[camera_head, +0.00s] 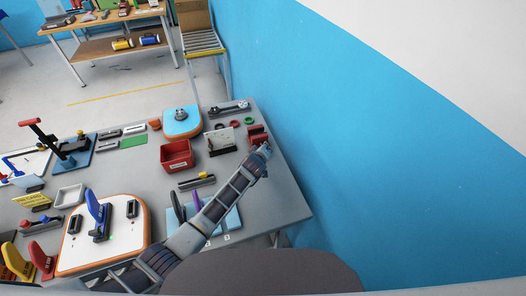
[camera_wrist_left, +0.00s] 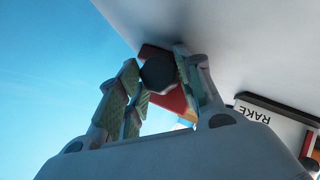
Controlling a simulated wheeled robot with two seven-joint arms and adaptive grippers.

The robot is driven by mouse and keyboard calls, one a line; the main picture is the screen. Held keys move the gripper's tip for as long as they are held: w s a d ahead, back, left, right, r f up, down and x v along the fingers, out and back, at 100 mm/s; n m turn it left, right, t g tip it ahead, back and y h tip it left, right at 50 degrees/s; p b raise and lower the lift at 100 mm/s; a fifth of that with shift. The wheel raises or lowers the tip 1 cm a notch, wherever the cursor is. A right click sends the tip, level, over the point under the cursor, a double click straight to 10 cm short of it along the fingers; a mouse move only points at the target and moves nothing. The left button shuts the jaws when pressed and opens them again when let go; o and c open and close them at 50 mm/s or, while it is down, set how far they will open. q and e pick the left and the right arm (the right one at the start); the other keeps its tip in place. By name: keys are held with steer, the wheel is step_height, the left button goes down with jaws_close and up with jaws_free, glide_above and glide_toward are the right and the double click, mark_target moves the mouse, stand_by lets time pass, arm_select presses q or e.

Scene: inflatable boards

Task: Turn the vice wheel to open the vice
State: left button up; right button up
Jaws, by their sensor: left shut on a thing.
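The red vice (camera_head: 257,131) stands near the right edge of the grey table in the head view. Its dark, round wheel (camera_wrist_left: 158,73) shows in the wrist view, in front of the red vice body (camera_wrist_left: 173,100). My left gripper (camera_head: 264,150) is at the near side of the vice. In the wrist view the fingers of my left gripper (camera_wrist_left: 156,70) are shut on the wheel, one on each side. The gripper and arm hide the wheel in the head view, and the gap between the vice jaws cannot be made out. My right gripper is not in view.
A white board labelled RAKE (camera_wrist_left: 280,118) is close to the gripper. A red bin (camera_head: 176,155), a blue-and-orange board (camera_head: 182,122) and a white-and-orange board (camera_head: 75,250) are on the table (camera_head: 285,190). A blue wall (camera_head: 330,140) runs along the right.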

arm_select(q)
steer(key=shift+f, duration=0.1)
steer(key=o, duration=1)
steer(key=shift+s, duration=0.1)
steer(key=shift+o, duration=0.2)
steer(key=shift+a, duration=0.1)
steer(key=shift+s, duration=0.1)
steer(key=shift+v, duration=3.9)
